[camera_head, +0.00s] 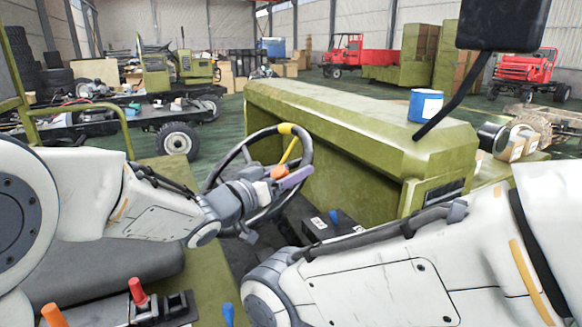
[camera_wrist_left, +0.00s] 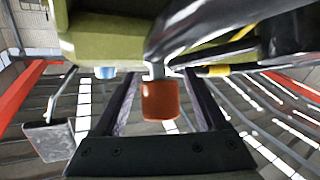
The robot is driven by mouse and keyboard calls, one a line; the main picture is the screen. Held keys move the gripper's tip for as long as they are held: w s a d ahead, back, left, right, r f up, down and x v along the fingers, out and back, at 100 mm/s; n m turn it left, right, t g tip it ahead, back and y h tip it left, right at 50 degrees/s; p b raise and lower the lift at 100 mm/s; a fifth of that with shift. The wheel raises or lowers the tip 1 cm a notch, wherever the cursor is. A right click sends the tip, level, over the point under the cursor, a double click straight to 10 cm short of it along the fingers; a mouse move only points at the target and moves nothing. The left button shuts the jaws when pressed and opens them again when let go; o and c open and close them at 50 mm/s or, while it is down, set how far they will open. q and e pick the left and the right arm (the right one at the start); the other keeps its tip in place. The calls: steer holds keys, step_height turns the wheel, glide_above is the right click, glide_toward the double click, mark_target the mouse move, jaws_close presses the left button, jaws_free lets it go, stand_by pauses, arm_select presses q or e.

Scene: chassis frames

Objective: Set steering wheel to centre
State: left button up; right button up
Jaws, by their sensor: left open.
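The steering wheel (camera_head: 308,152) has a black rim with a yellow mark (camera_head: 285,128) near its top, and it stands tilted in front of the green dashboard. An orange knob (camera_head: 281,172) sits on the wheel; in the left wrist view it is the orange-brown knob (camera_wrist_left: 161,101) below the dark rim (camera_wrist_left: 190,28). My left gripper (camera_head: 278,182) is open at the wheel. In its wrist view the two fingers (camera_wrist_left: 162,103) stand on either side of the knob, with gaps showing. Part of the rim is hidden behind the gripper. My right gripper is out of view.
My right arm crosses the lower right. A blue can (camera_head: 425,106) stands on the green hood (camera_head: 350,115). A black mirror (camera_head: 503,25) hangs at upper right. A red lever (camera_head: 138,292), an orange lever (camera_head: 54,315) and a blue lever (camera_head: 227,314) stand at lower left.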

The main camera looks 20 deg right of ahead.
arm_select(q)
steer(key=shift+w+d, duration=0.15)
steer(key=shift+d, duration=0.05)
steer(key=shift+c, duration=0.3)
steer(key=c, duration=1)
jaws_close()
steer(key=shift+s+d+r, duration=0.1)
steer(key=shift+s+r, duration=0.05)
steer(key=shift+s, duration=0.05)
